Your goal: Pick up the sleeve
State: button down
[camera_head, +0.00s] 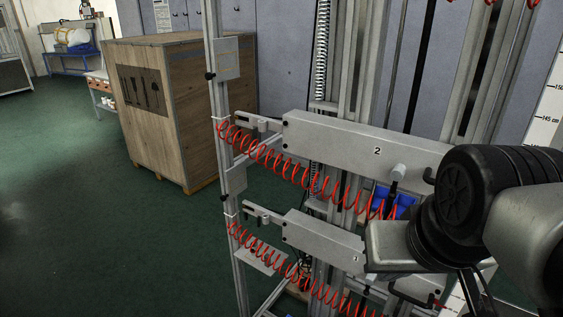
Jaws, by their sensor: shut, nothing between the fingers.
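I cannot make out a sleeve in the head camera view. My arm fills the lower right, with its black joint and grey links in front of the machine. My gripper cannot be made out; the arm's far end is hidden or outside the picture. A blue object, perhaps a bin (404,201), shows partly behind the machine's bars, and I cannot tell what it holds.
A wooden crate (180,110) stands behind left. Green floor at left is clear. A blue bench (72,55) stands far back.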

aim_at(255, 246)
jog(key=u, duration=0.7)
jog(key=i+j+z, duration=0.1)
jog(key=j+z, duration=0.15)
jog(key=j, duration=0.25)
